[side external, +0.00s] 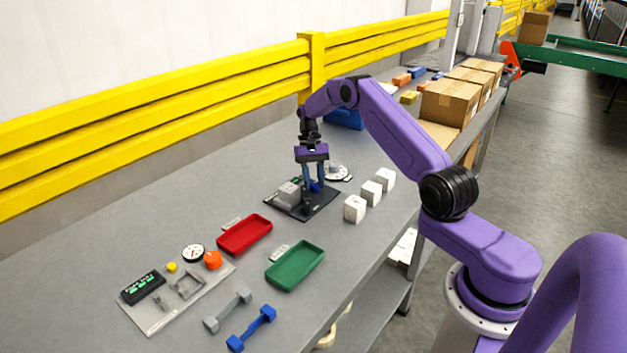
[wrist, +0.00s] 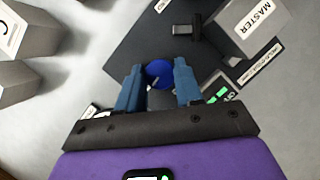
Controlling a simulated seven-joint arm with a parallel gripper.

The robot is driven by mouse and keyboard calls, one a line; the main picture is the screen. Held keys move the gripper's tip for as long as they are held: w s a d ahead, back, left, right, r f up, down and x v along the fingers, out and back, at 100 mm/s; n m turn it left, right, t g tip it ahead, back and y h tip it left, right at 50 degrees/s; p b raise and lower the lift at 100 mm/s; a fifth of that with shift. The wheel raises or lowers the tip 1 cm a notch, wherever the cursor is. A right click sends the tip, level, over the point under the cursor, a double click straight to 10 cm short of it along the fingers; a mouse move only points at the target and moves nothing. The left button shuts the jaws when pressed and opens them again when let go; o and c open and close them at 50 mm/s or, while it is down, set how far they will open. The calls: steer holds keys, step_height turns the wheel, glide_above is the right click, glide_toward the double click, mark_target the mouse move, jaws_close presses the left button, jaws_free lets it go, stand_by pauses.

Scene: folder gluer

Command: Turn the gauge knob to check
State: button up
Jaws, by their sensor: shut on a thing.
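The blue gauge knob (wrist: 158,72) sits on the dark base plate (wrist: 135,45), with a pale pointer mark on its top. It also shows low between my fingers in the side view (side external: 315,187). My gripper (wrist: 159,84) points down at the plate, its two blue fingers on either side of the knob and shut on it. A grey block labelled MASTER (wrist: 250,22) stands on the plate beside a small black clamp-like part (wrist: 187,29). A small display with green digits (wrist: 218,92) is partly hidden by the right finger.
Several white blocks (side external: 354,208) stand right of the plate. A round white dial (side external: 337,172) lies behind it. Red (side external: 245,234) and green (side external: 295,266) trays and a tool board (side external: 205,290) are in front. Cardboard boxes (side external: 447,104) stand at the far end.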

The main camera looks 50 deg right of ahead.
steer(key=shift+m, duration=0.6)
steer(key=shift+t, duration=0.3)
steer(key=o, duration=1)
steer(key=shift+r, duration=0.1)
steer(key=v, duration=1.1)
steer(key=shift+w+d+r, duration=0.2)
steer(key=shift+d+r, duration=0.1)
steer(key=shift+d, duration=0.05)
